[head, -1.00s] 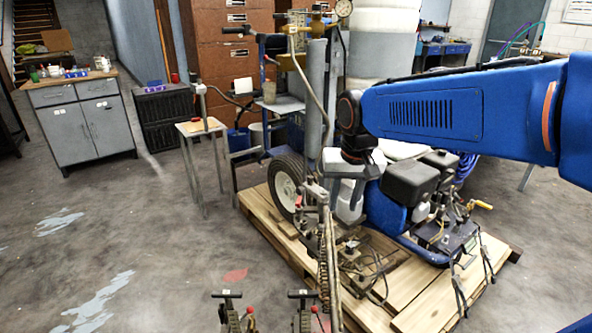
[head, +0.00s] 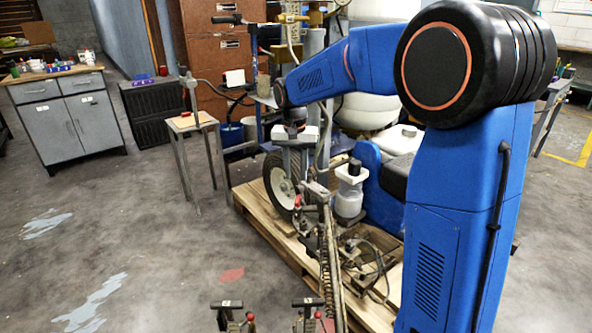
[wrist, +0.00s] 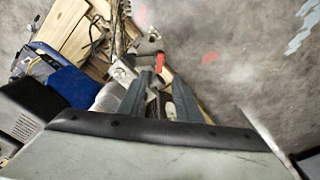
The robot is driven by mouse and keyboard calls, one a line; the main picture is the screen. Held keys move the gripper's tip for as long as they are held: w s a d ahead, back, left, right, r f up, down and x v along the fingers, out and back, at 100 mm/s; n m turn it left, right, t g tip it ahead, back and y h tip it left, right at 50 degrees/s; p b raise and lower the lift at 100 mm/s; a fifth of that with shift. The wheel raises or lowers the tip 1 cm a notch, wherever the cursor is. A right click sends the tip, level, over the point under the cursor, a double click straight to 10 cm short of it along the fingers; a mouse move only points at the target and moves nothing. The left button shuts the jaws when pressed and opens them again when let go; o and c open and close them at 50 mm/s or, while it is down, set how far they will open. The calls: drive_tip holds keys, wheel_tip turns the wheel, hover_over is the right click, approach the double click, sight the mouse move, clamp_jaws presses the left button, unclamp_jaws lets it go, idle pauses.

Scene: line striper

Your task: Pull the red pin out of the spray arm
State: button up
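The red pin (head: 297,202) is a small red piece at the upper end of the grey metal spray arm (head: 318,190), at the left edge of the pallet. In the wrist view the red pin (wrist: 160,62) shows just beyond my fingertips, roughly between them. The metal bracket of the spray arm (wrist: 147,46) lies around and beyond it. My gripper (wrist: 160,82) has its two grey fingers apart with nothing held between them. In the head view my gripper (head: 296,172) points down above the pin. The exact gap to the pin is hard to tell.
A wooden pallet (head: 258,212) carries the striper, with its wheel (head: 281,182) and a white jar (head: 349,195) close to my gripper. Hoses and levers stand in front. A small stool (head: 193,122) is at the left. The floor at left is open.

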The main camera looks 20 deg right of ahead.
sight(298, 199)
drive_tip(key=shift+w+d+f, duration=0.1)
drive_tip(key=shift+d+f, duration=0.05)
drive_tip(key=shift+f, duration=2.35)
drive_tip(key=shift+w+d+f, duration=0.1)
drive_tip(key=shift+f, duration=2.35)
drive_tip(key=shift+c, duration=0.3)
clamp_jaws()
